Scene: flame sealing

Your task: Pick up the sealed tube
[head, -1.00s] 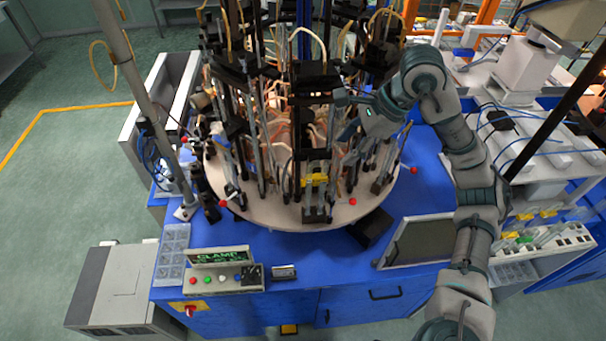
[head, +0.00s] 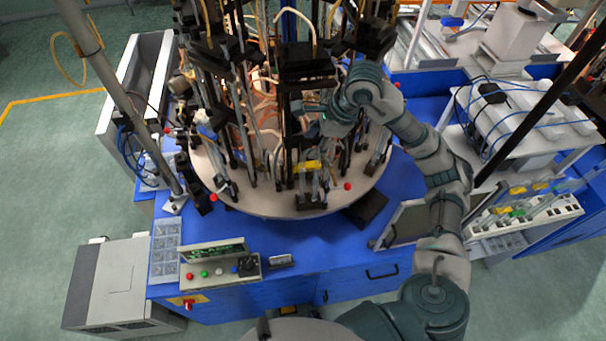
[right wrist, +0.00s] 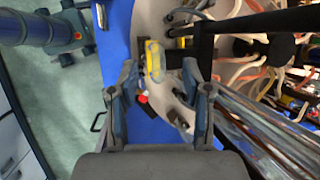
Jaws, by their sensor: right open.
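My right gripper (head: 302,106) reaches in from the right among the upright posts of the round machine, above its front part. In the right wrist view its two fingers (right wrist: 163,95) are apart with nothing between their tips. A yellow clamp piece (right wrist: 154,60) shows just beyond the fingers; it also shows in the head view (head: 307,167), low at the front of the turntable. I cannot clearly pick out the sealed tube among the thin rods and posts. My left gripper is out of view.
The round turntable (head: 255,208) is crowded with dark posts and hoses. It stands on a blue bench (head: 225,225) with a button box (head: 220,266) at the front. A pole (head: 110,90) rises at the left. A white rack (head: 525,212) stands at the right.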

